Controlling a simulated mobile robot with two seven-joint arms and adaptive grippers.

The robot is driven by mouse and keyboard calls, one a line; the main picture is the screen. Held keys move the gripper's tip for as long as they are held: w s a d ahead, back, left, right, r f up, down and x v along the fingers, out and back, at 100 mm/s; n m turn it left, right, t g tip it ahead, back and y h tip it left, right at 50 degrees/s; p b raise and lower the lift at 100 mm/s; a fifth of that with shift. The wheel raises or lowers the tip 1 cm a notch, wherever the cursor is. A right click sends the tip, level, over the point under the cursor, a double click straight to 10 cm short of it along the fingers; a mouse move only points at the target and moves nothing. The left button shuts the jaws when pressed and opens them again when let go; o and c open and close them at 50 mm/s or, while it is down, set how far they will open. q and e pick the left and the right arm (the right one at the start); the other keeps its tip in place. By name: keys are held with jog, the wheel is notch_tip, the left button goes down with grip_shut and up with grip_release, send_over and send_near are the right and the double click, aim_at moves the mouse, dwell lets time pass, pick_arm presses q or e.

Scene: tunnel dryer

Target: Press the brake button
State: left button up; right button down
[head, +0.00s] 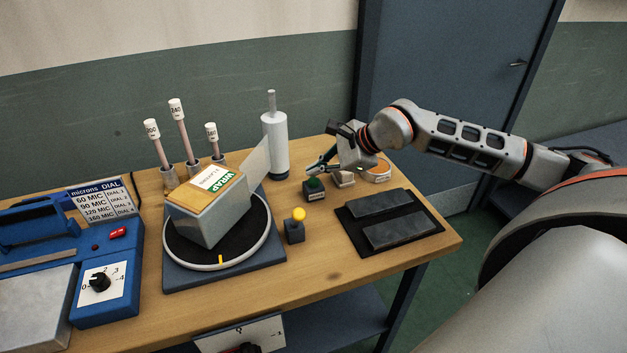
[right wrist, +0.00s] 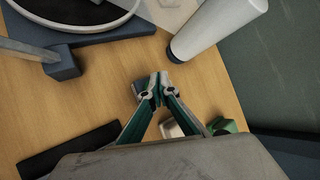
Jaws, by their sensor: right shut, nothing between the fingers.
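A small dark box with a green button (head: 313,187) stands on the wooden table, right of the turntable. A pale label on its front is too small to read, so I cannot tell whether it is the brake button. My right gripper (head: 312,169) is shut and empty, pointing down just above this box. In the right wrist view the shut fingertips (right wrist: 154,84) overlap a small grey box (right wrist: 139,90) and hide part of its top. Contact cannot be told. A dark box with a yellow knob (head: 298,215) stands nearer the front. My left gripper is not in view.
A turntable (head: 218,263) carries a wrapped box (head: 210,215). A white cylinder (head: 275,145) stands behind. A pale block (head: 344,179) and an orange-white roll (head: 378,172) lie right of the green button. Dark pads (head: 390,222) lie at front right; a blue sealer (head: 110,260) is left.

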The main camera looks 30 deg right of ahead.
aim_at(316, 181)
jog(key=shift+f+b, duration=0.3)
jog(key=shift+f, duration=0.1)
jog(key=shift+f+b, duration=0.55)
jog(key=shift+f, duration=0.05)
dwell(0.8)
dwell(0.4)
jog(key=shift+r+p, duration=0.5)
jog(key=shift+r, duration=0.5)
jog(key=shift+r+p, duration=1.45)
jog(key=shift+r, duration=1.1)
jog(key=shift+f, duration=0.1)
